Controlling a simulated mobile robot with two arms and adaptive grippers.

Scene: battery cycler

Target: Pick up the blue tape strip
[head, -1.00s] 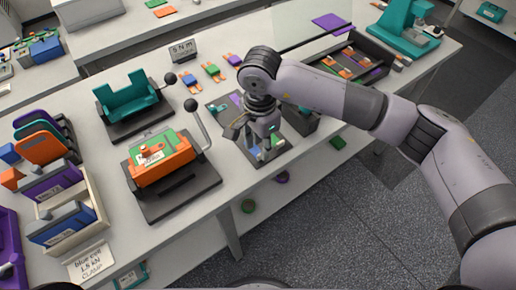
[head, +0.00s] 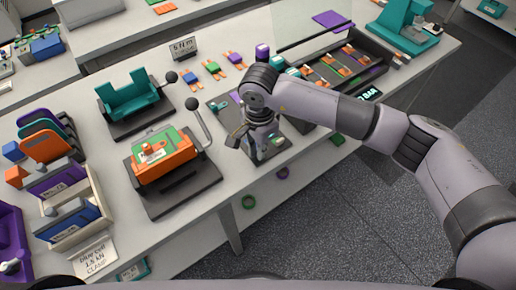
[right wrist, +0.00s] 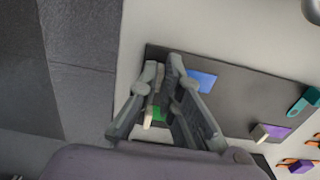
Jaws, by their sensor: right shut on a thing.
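The blue tape strip (right wrist: 203,81) shows in the right wrist view as a flat blue patch at the dark mat (right wrist: 232,88). It runs up to the right-hand finger, and its inner end is hidden there. My right gripper (right wrist: 165,66) is shut, with a narrow pale piece between its fingers, seemingly the strip's end. In the head view my right gripper (head: 256,157) points down at the mat (head: 226,118), and I cannot make out the blue strip clearly. A green strip (right wrist: 158,113) with a pale end lies close beside the fingers. My left gripper is not in view.
A purple strip (right wrist: 275,131) and a teal piece (right wrist: 306,101) are farther along the mat. An orange and green clamp fixture (head: 164,160) with a raised lever stands left of the gripper. A dark parts tray (head: 352,62) is behind my right arm. The table's front edge is close.

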